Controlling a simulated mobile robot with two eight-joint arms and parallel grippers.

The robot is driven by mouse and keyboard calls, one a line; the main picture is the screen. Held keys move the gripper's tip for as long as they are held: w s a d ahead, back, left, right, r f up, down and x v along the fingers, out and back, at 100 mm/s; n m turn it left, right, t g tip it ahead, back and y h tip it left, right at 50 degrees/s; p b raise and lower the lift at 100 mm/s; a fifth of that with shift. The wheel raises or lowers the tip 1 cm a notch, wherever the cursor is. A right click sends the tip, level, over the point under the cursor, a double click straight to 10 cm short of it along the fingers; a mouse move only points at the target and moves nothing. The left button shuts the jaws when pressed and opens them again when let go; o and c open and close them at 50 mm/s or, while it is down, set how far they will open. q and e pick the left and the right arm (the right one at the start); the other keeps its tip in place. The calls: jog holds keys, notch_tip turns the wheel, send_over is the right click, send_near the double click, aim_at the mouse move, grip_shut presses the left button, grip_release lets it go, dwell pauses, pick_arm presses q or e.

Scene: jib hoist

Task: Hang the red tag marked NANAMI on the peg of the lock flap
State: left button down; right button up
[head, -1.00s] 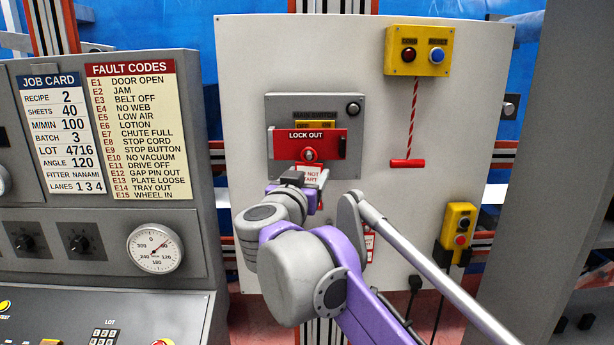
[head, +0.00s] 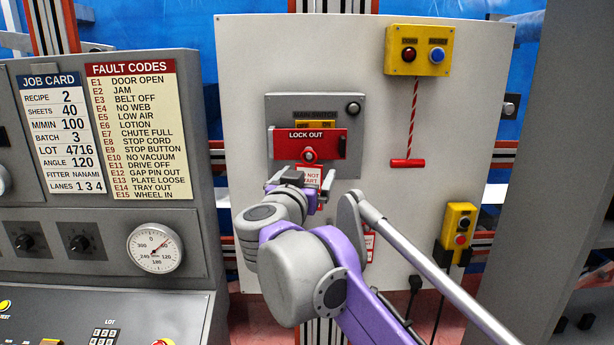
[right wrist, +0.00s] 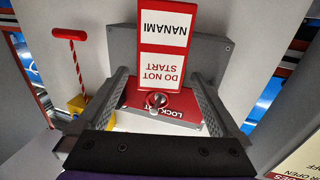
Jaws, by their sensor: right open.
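The red and white tag marked NANAMI and DO NOT START (right wrist: 163,65) shows upside down in the right wrist view. Its red end is at the peg (right wrist: 157,99), whose round knob shows in front of it, so it appears to hang there. In the head view the tag (head: 309,172) is below the peg (head: 308,155) on the red LOCK OUT flap (head: 282,145), partly hidden by my gripper. My right gripper (head: 301,180) is open, with its fingers apart on either side of the tag. In the right wrist view no finger visibly pinches it. My left gripper is out of view.
The flap sits on the grey main switch box (head: 350,168) on a pale panel (head: 250,60). A red pull handle (head: 408,163) on a cord hangs at right. Another red tag (head: 369,245) shows behind my right arm. A grey console (head: 100,225) stands at left.

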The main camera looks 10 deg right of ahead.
jog(key=b+v, duration=0.1)
jog(key=v, duration=1)
jog(key=s+f+n+g+y, duration=0.2)
jog(key=s+f+n+y, duration=0.3)
jog(key=f, duration=0.6)
jog(key=f+n+g+y, duration=0.1)
jog(key=f+n+y, duration=0.2)
jog(key=f+y, duration=0.55)
jog(key=s+d+f+m+g+h, duration=0.1)
jog(key=s+d+f+g+h, duration=0.1)
jog(key=s+d+f, duration=0.3)
jog(key=s+d+f+m+g+h, duration=0.1)
jog(key=s+d+f+g+h, duration=0.2)
jog(key=s+f, duration=0.4)
jog(key=s+d+f+m+g+h, duration=0.2)
jog(key=s+d+f, duration=0.4)
jog(key=f, duration=0.8)
jog(key=shift+d+f+g, duration=0.3)
jog(key=shift+d+g, duration=0.05)
jog(key=shift+g, duration=0.45)
jog(key=shift+a, duration=0.1)
